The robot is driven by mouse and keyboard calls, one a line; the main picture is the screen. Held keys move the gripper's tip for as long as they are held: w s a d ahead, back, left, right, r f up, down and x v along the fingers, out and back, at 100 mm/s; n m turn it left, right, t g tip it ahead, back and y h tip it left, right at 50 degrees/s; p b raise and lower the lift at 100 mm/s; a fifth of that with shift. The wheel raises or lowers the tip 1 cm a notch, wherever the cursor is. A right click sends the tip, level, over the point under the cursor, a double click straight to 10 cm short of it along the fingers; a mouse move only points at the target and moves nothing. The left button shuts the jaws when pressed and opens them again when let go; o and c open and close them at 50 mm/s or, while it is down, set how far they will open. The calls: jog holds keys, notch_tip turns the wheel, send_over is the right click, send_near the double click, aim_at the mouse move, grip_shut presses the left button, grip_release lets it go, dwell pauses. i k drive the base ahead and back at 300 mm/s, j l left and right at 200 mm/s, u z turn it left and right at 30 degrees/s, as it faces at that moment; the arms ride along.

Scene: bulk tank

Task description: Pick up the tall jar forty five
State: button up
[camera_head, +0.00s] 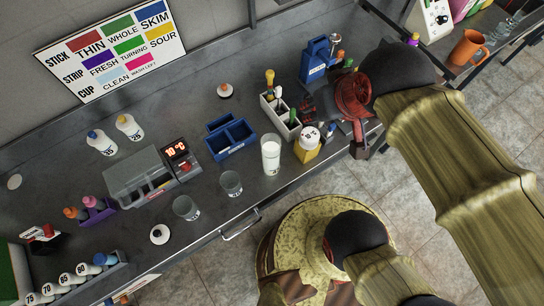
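Two white bottles stand on the grey counter at the left: one with a blue cap and dark digits that may read 45 or 55 (102,143), and one with an orange cap (129,127), its digits too small to read surely. I cannot tell for certain which is jar forty five. My gripper (334,128) is over the counter's right part, fingers apart and seemingly empty, far from these bottles. My arm partly hides that end.
A grey device with a lit red display (177,150), a blue tray (230,137), a glass of white liquid (271,155) and empty glasses (231,183) stand mid-counter. A yellow and white container (307,148) and a tool caddy (280,115) are near my gripper.

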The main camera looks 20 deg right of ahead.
aim_at(271, 144)
jog(key=k+j+z, duration=0.1)
jog(key=z, duration=0.25)
jog(key=k+j+z, duration=0.1)
jog(key=z, duration=0.3)
jog(key=k+z, duration=0.1)
jog(key=z, duration=0.25)
jog(key=k+z, duration=0.25)
jog(key=k, duration=0.45)
jog(key=k+l+z, duration=0.15)
jog(key=k+z, duration=0.15)
jog(key=k, duration=0.4)
jog(key=i+j, duration=0.25)
